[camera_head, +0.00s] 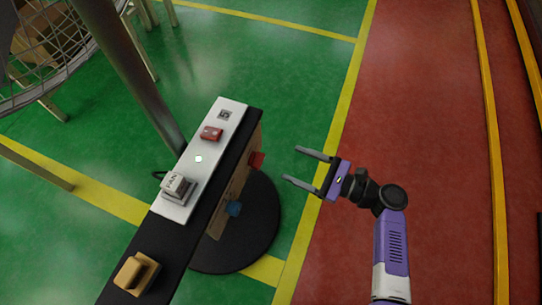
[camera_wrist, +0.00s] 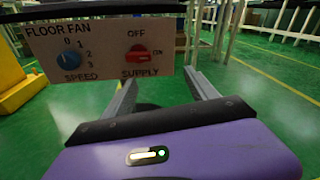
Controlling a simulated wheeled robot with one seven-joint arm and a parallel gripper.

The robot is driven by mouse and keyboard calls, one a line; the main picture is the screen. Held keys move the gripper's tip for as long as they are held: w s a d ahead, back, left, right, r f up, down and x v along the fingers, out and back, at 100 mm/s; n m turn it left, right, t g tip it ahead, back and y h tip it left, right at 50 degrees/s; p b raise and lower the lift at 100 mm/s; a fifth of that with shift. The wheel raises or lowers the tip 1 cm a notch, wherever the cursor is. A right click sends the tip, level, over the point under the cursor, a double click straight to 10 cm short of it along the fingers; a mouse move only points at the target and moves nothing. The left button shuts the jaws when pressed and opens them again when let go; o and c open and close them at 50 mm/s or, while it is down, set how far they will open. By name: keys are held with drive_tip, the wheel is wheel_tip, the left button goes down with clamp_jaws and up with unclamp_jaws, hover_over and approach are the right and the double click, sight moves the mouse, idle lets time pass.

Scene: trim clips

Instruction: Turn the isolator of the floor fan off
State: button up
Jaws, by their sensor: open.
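The floor fan's panel (camera_wrist: 103,80) faces the wrist camera and reads "FLOOR FAN". Its red supply isolator knob (camera_wrist: 138,54) has "OFF" above it and "ON" at its right; the handle lies level, in line with "ON". The blue speed knob (camera_wrist: 66,58) sits to its left, among the marks 0 to 3. In the head view the red knob (camera_head: 257,160) sticks out from the post's side. My gripper (camera_head: 292,166) is open and empty, to the right of the red knob and apart from it. Its fingers (camera_wrist: 160,80) point toward the panel.
A white strip (camera_head: 197,165) on the black top holds a red block (camera_head: 211,133) and a grey-white switch (camera_head: 178,187). A yellow-brown block (camera_head: 136,273) lies nearer. A caged fan (camera_head: 50,45) stands upper left. The red floor (camera_head: 420,100) at the right is clear.

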sight(262, 162)
drive_tip(key=shift+m+g+y, duration=0.6)
drive_tip(key=shift+g+y, duration=0.2)
drive_tip(key=shift+y, duration=0.1)
drive_tip(key=a, duration=0.3)
drive_tip(key=a+r+b, duration=0.1)
drive_tip(key=a, duration=0.1)
drive_tip(key=a+b, duration=0.1)
drive_tip(key=a, duration=0.2)
drive_tip(key=shift+s+a+r, duration=0.1)
drive_tip(key=shift+a+r, duration=0.1)
drive_tip(key=shift+a, duration=0.1)
drive_tip(key=c, duration=1.4)
drive_tip(key=shift+o, duration=0.2)
